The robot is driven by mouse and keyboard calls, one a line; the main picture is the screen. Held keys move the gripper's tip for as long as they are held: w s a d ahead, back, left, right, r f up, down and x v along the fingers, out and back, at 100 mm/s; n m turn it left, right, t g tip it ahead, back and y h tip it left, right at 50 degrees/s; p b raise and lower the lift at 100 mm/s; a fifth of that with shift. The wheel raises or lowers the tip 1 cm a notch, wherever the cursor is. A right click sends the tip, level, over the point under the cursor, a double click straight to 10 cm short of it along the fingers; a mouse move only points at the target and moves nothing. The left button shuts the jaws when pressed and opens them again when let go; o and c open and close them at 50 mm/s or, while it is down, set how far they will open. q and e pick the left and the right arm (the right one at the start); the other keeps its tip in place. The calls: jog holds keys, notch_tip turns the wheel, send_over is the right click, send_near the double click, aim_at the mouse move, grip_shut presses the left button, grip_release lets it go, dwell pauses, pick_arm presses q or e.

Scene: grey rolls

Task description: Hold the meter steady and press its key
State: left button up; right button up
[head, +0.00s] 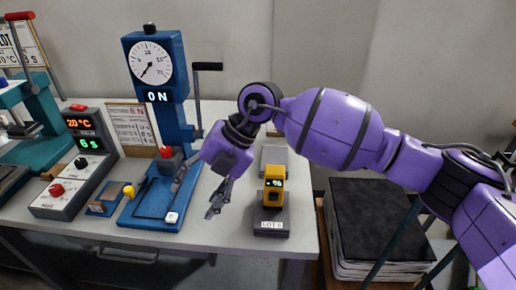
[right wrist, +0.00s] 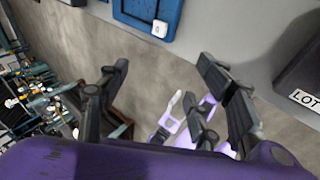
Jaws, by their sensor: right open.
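The meter (head: 273,184) is a small yellow handheld unit with a dark face and a green lit reading that ends in %. It stands upright on a dark block (head: 271,228) labelled LOT 6. I cannot make out its key at this size. My right gripper (head: 197,193) is open and empty, pointing down to the left of the meter and apart from it. In the right wrist view its spread fingers (right wrist: 163,85) have nothing between them; the meter is not seen there, only the labelled block (right wrist: 303,75) at the right edge. My left gripper is not in view.
A blue press (head: 158,75) with a dial and lever stands behind the right gripper; its base holds a small white cube (head: 172,217). A grey control box (head: 75,170) is further left. A black-topped stack (head: 375,225) is beside the table. Bare tabletop (head: 228,222) lies left of the meter.

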jog(key=w+d+r+m+t+h, duration=0.1)
jog(key=w+d+r+t+h, duration=0.15)
jog(key=w+d+r, duration=0.35)
jog(key=h, duration=0.4)
send_over(274, 188)
jog(key=w, duration=0.2)
jog(key=shift+w+a+r+n, duration=0.2)
jog(key=shift+a+n, duration=0.1)
jog(key=shift+n, duration=0.1)
jog(key=shift+s+d+f, duration=0.1)
jog(key=shift+d, duration=0.2)
notch_tip(274, 188, down, 12)
jog(key=shift+r, duration=0.15)
jog(key=shift+c, duration=0.3)
jog(key=c, duration=1.4)
jog(key=shift+o, duration=0.2)
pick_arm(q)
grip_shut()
